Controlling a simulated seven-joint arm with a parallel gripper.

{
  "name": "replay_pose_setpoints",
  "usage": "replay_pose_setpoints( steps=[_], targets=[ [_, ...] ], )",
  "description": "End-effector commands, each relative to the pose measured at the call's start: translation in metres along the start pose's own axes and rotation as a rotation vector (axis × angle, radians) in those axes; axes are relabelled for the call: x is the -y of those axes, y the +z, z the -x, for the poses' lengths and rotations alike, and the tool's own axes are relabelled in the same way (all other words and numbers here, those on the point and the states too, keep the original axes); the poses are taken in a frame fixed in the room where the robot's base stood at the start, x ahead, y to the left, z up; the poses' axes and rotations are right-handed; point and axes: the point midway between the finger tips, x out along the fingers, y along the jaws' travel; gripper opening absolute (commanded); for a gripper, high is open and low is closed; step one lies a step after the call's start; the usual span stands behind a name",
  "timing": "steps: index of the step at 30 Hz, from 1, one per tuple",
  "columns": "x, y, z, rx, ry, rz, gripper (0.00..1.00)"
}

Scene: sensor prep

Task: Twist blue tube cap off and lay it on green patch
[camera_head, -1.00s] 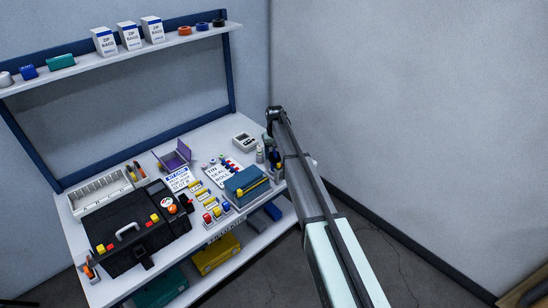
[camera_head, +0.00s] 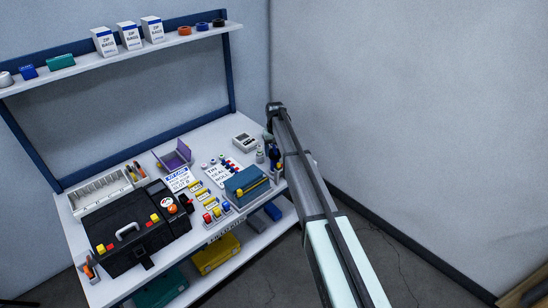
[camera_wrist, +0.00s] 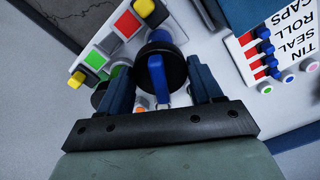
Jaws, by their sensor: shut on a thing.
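In the wrist view, a blue cap-like piece (camera_wrist: 157,72) with a black round collar sits between the two dark blue fingers of my gripper (camera_wrist: 160,90). The fingers are shut on it, and their tips are partly hidden. I cannot tell whether the cap is still joined to its tube. A green square patch (camera_wrist: 108,43) lies on a white strip to the upper left, beside a red square. In the head view my gripper (camera_head: 275,155) is at the bench's right end, largely hidden by my arm.
In the head view a black toolbox (camera_head: 135,225), a teal box (camera_head: 246,185) and a purple open box (camera_head: 175,155) crowd the bench (camera_head: 215,130).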

Motion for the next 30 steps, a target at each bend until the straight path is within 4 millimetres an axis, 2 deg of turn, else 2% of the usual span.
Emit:
replay_pose_setpoints(
  steps=[30],
  targets=[
    [0.0,0.0,0.032,0.0,0.0,0.0,0.34]
  ],
)
